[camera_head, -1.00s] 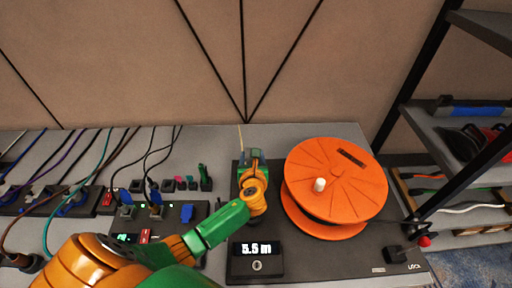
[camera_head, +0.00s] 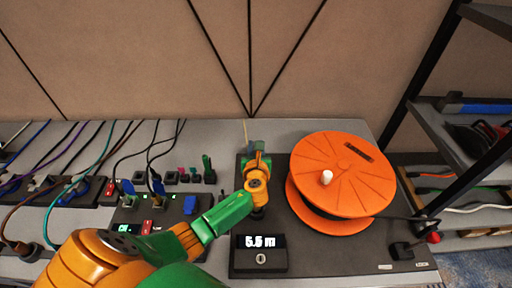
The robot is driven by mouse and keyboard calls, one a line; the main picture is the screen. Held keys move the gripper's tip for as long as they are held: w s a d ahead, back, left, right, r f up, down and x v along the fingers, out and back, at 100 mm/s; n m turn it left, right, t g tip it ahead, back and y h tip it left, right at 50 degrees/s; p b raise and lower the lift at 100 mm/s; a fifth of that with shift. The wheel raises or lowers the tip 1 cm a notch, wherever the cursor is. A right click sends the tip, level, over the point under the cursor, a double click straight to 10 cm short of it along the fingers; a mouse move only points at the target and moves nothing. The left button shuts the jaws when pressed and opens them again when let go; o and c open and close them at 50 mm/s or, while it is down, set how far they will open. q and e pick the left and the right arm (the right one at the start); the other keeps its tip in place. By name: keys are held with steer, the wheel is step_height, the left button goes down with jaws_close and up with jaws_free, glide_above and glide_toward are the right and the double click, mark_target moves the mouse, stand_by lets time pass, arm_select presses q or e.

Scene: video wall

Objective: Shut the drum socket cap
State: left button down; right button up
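The orange cable drum (camera_head: 342,178) stands on a dark base plate (camera_head: 405,266) on the bench. A small black block (camera_head: 402,250) sits at the base's front right corner beside the drum; I cannot tell whether it is the socket or its cap. My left arm comes in from the lower left. Its gripper (camera_head: 257,152) is over the back left part of the base, left of the drum and apart from it. The wrist covers the fingertips, so their opening and anything under them are hidden. My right gripper is out of view.
A display box (camera_head: 260,253) reading 5.5 m stands at the base's front left. Panels with cables and blue plugs (camera_head: 190,205) fill the bench's left side. A shelf rack (camera_head: 450,135) stands at the right. A panelled wall (camera_head: 130,60) closes the back.

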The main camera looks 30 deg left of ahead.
arm_select(q)
steer(key=shift+s+d+f+t+b, duration=0.15)
steer(key=shift+s+f+t+b, duration=0.2)
steer(key=shift+f+b, duration=0.3)
steer(key=shift+d+r+t+y+b, duration=0.1)
steer(key=shift+r+t+y+b, duration=0.1)
steer(key=shift+t+y+b, duration=0.2)
steer(key=shift+s+r, duration=0.1)
steer(key=shift+r, duration=0.3)
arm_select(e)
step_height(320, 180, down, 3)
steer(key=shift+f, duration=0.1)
arm_select(q)
steer(key=c, duration=0.7)
jaws_free()
steer(key=p+v, duration=0.1)
steer(key=v, duration=0.6)
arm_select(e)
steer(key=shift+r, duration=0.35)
